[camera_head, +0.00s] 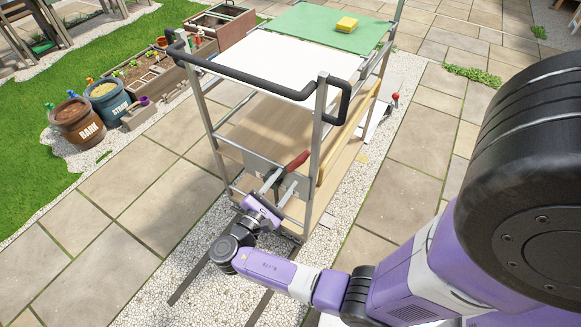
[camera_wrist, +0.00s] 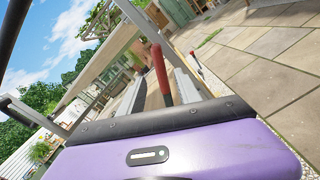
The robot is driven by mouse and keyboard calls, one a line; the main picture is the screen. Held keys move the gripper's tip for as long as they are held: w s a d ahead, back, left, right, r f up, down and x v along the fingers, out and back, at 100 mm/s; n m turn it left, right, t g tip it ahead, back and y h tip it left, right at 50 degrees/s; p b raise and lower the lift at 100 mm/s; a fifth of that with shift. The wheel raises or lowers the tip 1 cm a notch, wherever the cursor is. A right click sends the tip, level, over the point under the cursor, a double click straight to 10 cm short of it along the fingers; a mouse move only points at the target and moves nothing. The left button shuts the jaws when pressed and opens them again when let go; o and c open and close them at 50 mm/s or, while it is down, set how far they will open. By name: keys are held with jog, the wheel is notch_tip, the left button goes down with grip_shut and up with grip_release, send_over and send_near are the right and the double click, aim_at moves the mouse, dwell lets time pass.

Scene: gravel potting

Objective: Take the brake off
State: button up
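The trolley (camera_head: 318,150) stands in front of me, with a black push handle and a grey plate (camera_head: 250,163) on its near end. A lever with a red handle (camera_head: 298,160) sits at that plate, tilted up to the right; I take it as the brake. My gripper (camera_head: 284,180) is just in front of the plate, its two grey fingers spread apart and pointing at the lever. In the wrist view the red handle (camera_wrist: 160,74) stands up between the fingers, with no visible grip on it. Whether a finger touches it I cannot tell.
The trolley top holds a white sheet (camera_head: 285,62), a green mat (camera_head: 325,28) and a yellow block (camera_head: 346,24). A red-knobbed stick (camera_head: 395,98) stands beyond its right side. Bark (camera_head: 76,122) and straw (camera_head: 108,98) pots stand left. Paving is clear at left and right.

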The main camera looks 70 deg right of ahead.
aim_at(295, 167)
jog(key=p+x, duration=0.1)
jog(key=x, duration=0.6)
jog(key=shift+d, duration=0.2)
grip_shut()
dwell(1.2)
